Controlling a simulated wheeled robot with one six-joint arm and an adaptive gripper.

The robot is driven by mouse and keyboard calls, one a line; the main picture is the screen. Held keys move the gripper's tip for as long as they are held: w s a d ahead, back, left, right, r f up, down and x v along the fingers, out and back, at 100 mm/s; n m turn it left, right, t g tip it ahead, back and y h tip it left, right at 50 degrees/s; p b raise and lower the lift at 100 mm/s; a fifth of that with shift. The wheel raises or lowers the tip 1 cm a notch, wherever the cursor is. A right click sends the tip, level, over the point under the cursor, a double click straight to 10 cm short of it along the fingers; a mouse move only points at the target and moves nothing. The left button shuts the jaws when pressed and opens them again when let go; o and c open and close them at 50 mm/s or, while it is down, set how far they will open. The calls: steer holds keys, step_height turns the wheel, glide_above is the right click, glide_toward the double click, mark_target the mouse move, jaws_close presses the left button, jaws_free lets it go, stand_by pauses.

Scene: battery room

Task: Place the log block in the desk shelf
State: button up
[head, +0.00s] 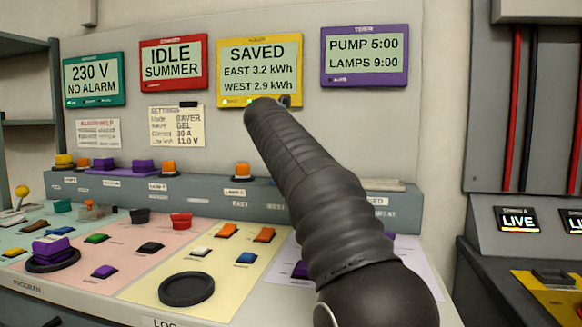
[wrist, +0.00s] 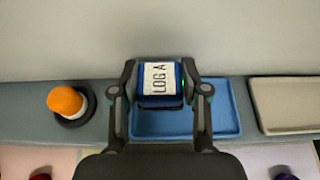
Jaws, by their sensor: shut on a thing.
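The log block (wrist: 159,88) is blue with a white label reading "LOG A". In the wrist view my gripper (wrist: 159,72) is shut on it, one finger on each side. The block is in front of a blue tray (wrist: 222,118) and covers part of its left half; I cannot tell whether they touch. The tray lies on the raised grey-blue desk shelf (wrist: 22,122), which also runs along the back of the desk in the head view (head: 215,190).
An orange button (wrist: 66,100) stands on the shelf left of the tray; a beige tray (wrist: 285,104) lies to the right. The wall panel rises behind, with a yellow display (head: 259,70). A round black ring (head: 186,289) and several buttons occupy the desk below.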

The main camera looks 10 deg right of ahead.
steer(key=shift+s+f+b, duration=0.1)
steer(key=shift+f+b, duration=0.35)
steer(key=shift+f, duration=1.3)
steer(key=shift+f, duration=0.1)
steer(key=o, duration=1.3)
steer(key=shift+c, duration=0.2)
steer(key=shift+s+r, duration=0.15)
steer(key=shift+r, duration=0.05)
steer(key=v, duration=1.1)
steer(key=shift+s+a, duration=0.15)
steer(key=shift+s, duration=0.15)
